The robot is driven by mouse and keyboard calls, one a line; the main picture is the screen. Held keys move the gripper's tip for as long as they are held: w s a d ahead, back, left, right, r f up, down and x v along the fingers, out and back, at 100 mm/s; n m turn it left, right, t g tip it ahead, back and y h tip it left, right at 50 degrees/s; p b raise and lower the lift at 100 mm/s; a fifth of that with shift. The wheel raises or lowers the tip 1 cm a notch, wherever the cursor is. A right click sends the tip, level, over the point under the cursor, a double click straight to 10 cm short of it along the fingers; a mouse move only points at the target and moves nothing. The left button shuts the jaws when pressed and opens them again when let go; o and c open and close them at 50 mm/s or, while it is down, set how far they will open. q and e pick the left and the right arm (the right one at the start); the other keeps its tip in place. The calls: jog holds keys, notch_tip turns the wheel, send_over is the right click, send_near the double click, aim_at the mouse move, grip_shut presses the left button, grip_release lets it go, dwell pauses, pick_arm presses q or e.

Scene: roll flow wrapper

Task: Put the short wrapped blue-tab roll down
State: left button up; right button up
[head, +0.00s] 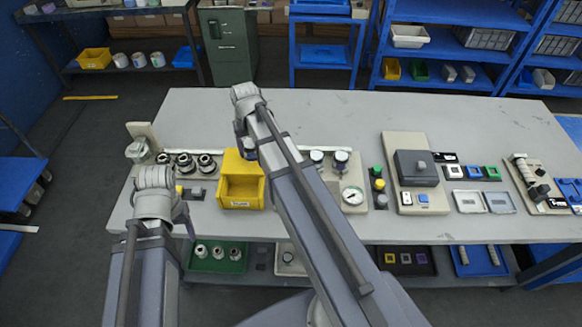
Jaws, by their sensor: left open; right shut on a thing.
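My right gripper (247,148) is at the back edge of the yellow bin (240,204), partly hidden behind its own arm. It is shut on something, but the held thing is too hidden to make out. I cannot clearly pick out the short wrapped blue-tab roll anywhere. My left gripper (188,222) is open at the table's front left edge, below the small grey block with a yellow part; its fingers are small and partly hidden by its wrist.
The grey table (300,110) is clear along its back. Several dark round fittings (186,163) stand left of the bin. A gauge (353,195), a panel with a dark box (416,168) and small trays (470,201) stand to the right. A lower shelf holds a green tray (219,265).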

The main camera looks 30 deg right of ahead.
jog(key=s+d+f+m, duration=0.1)
jog(key=s+d+m, duration=0.1)
jog(key=d, duration=1.2)
jog(key=f+b, duration=0.6)
jog(key=b, duration=0.1)
jog(key=f+b, duration=0.3)
jog(key=f, duration=0.1)
jog(key=shift+a+b, duration=0.25)
jog(key=shift+b, duration=0.15)
jog(key=shift+f, duration=0.1)
jog(key=shift+f, duration=0.15)
jog(key=o, duration=1.5)
jog(key=r+p, duration=0.4)
jog(key=s+r+p, duration=0.1)
jog(key=r+p, duration=0.7)
jog(key=shift+s+a+r, duration=0.2)
jog(key=shift+s+a, duration=0.05)
